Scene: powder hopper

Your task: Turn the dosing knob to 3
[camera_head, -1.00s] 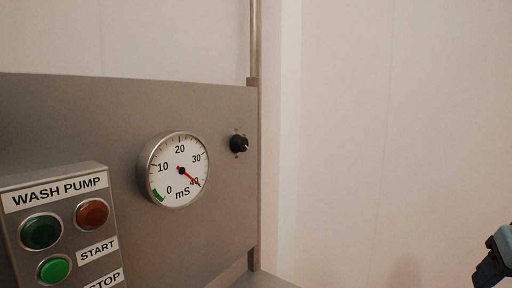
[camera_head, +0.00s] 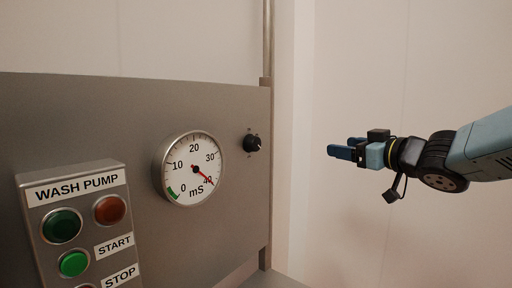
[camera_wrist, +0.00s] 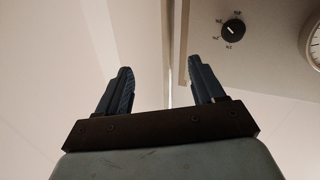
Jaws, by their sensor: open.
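The dosing knob (camera_head: 252,143) is a small black round knob on the grey panel, right of the gauge, with small marks around it. In the wrist view the knob (camera_wrist: 233,29) is at the upper right, with a white pointer line and marks too small to read surely. My gripper (camera_head: 343,150) is to the right of the knob in the head view, apart from it, with its fingers pointing left. In the wrist view my gripper (camera_wrist: 160,80) has its two blue fingers spread with nothing between them.
A round gauge (camera_head: 190,168) has its red needle near 40. A WASH PUMP box (camera_head: 82,215) with green and red buttons sticks out at the lower left. A vertical pipe (camera_head: 267,40) rises above the panel's right edge. The space between gripper and panel looks clear.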

